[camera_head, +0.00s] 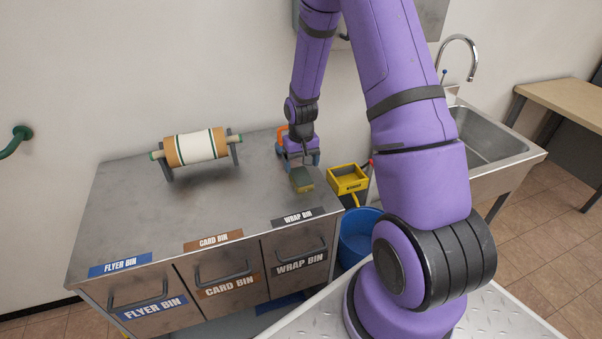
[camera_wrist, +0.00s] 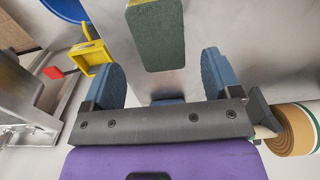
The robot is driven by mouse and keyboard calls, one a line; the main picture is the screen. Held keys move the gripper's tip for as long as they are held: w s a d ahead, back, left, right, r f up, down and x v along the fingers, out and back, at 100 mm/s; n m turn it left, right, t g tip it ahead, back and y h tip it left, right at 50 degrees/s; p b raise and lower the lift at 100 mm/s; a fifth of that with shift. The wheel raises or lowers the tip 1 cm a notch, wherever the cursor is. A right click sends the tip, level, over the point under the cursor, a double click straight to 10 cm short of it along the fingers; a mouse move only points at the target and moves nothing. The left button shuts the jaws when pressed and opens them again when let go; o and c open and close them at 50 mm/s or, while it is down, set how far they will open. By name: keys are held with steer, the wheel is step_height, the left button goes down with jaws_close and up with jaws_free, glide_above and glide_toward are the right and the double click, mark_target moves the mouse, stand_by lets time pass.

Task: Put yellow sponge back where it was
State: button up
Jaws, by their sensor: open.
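The sponge (camera_head: 302,180), yellowish with a dark green face, is on or just above the metal counter near its right edge. In the wrist view the sponge (camera_wrist: 158,38) shows its green face, ahead of my fingers and roughly centred between them. My gripper (camera_head: 301,160) is open, its blue fingertips close behind the sponge in the head view. In the wrist view my gripper (camera_wrist: 162,68) has its fingers well apart, with a gap on each side of the sponge. A yellow open tray (camera_head: 347,180) hangs beside the counter's right edge; it also shows in the wrist view (camera_wrist: 92,55).
A paper roll on a stand (camera_head: 196,148) occupies the back left of the counter (camera_head: 190,205). Labelled bins, including the wrap bin (camera_head: 296,264), are below. A blue bucket (camera_head: 358,236) and a sink (camera_head: 490,140) stand to the right. The counter's front middle is clear.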

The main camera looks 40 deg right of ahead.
step_height(320, 180, up, 6)
step_height(320, 180, up, 12)
steer(key=t, duration=0.1)
glide_above(301, 175)
steer(key=s+a, duration=0.3)
steer(key=a, duration=0.1)
steer(key=s+a+r+n+t, duration=0.1)
steer(key=s+a+r, duration=0.15)
steer(key=r, duration=0.25)
steer(key=s+a+r+n+t, duration=0.1)
steer(key=s+r, duration=0.2)
steer(key=r, duration=0.2)
steer(key=s+a+r+t, duration=0.1)
steer(key=s+a+r, duration=0.1)
steer(key=s+r, duration=0.3)
steer(key=s+a+r+n+t, duration=0.1)
steer(key=s+a+r, duration=0.2)
steer(key=s, duration=1)
steer(key=shift+a+r, duration=0.3)
steer(key=shift+r, duration=0.55)
